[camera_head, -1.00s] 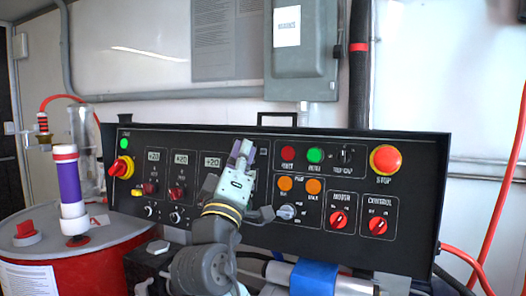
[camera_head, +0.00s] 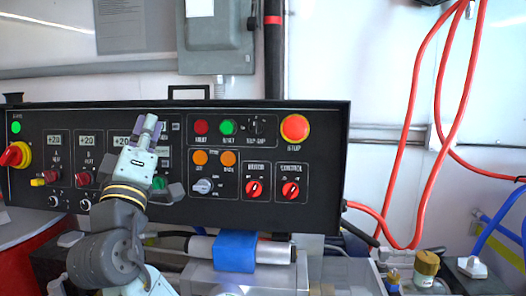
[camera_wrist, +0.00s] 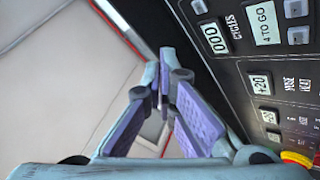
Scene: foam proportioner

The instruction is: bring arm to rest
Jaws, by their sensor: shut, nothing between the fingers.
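My gripper (camera_head: 149,126) stands in front of the left half of the black control panel (camera_head: 313,178) in the head view, pointing up. Its purple-padded fingers are shut with nothing between them. In the wrist view my gripper (camera_wrist: 161,88) shows its fingertips together beside the panel face (camera_wrist: 243,84). Panel displays reading "000" and "4 TO GO" show there at the upper right. I cannot tell the exact gap between gripper and panel. My gripper and forearm hide part of the panel's displays and knobs.
The panel carries a red stop button (camera_head: 295,128) and red rotary switches. A blue-wrapped cylinder (camera_head: 236,251) lies below it. Red hoses (camera_head: 410,150) hang at the right. A brass-coloured fitting (camera_head: 426,264) and blue hose (camera_head: 492,240) are at lower right. A red drum (camera_head: 22,262) is at lower left.

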